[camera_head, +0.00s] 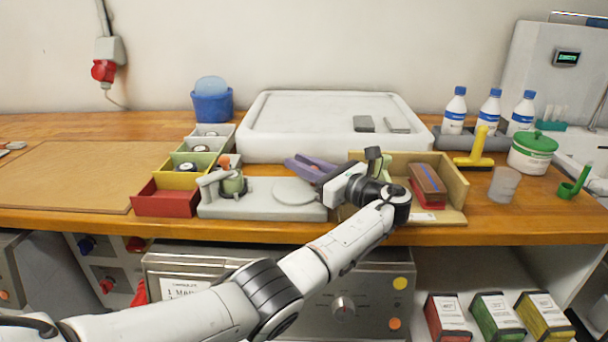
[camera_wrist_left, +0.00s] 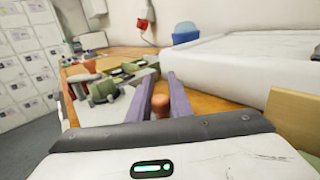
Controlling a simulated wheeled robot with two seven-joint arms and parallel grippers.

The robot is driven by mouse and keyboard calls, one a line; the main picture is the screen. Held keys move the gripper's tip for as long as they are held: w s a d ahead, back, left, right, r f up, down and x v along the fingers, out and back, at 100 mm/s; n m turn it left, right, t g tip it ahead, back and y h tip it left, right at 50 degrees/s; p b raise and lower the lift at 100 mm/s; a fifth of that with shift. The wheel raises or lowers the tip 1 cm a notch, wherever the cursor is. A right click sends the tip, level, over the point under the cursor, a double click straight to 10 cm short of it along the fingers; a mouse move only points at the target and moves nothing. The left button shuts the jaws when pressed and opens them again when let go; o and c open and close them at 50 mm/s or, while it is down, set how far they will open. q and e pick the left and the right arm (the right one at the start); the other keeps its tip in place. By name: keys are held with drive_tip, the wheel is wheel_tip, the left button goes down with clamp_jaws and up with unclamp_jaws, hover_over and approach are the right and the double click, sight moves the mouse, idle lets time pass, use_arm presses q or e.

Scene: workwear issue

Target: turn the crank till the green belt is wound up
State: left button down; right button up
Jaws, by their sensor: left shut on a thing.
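The winder's pale grey base (camera_head: 262,206) lies along the front of the bench. A green spool of belt (camera_head: 233,185) sits at its left end, beside a grey arm and an orange ball (camera_head: 224,161). A flat round grey disc (camera_head: 295,192) is at its right end. My left gripper (camera_head: 306,168) reaches in above the disc's back edge. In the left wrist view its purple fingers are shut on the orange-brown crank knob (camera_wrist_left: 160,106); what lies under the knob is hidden. The green spool also shows in the left wrist view (camera_wrist_left: 103,90). My right gripper is not in view.
Small coloured bins, with a red one (camera_head: 165,200) in front, stand left of the winder. A large white tray (camera_head: 335,148) is behind it. A wooden box (camera_head: 452,187) stands close to my left wrist. A brown mat (camera_head: 85,175) lies clear at the left.

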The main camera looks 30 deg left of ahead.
use_arm(q)
drive_tip(key=shift+a+n+g+b, duration=0.15)
drive_tip(key=shift+n+g+b, duration=0.15)
drive_tip(key=shift+g, duration=0.2)
drive_tip(key=c, duration=1.6)
unclamp_jaws()
drive_tip(key=shift+a, duration=0.1)
drive_tip(key=shift+c, duration=0.2)
wheel_tip(320, 180, up, 10)
drive_tip(key=p, duration=0.1)
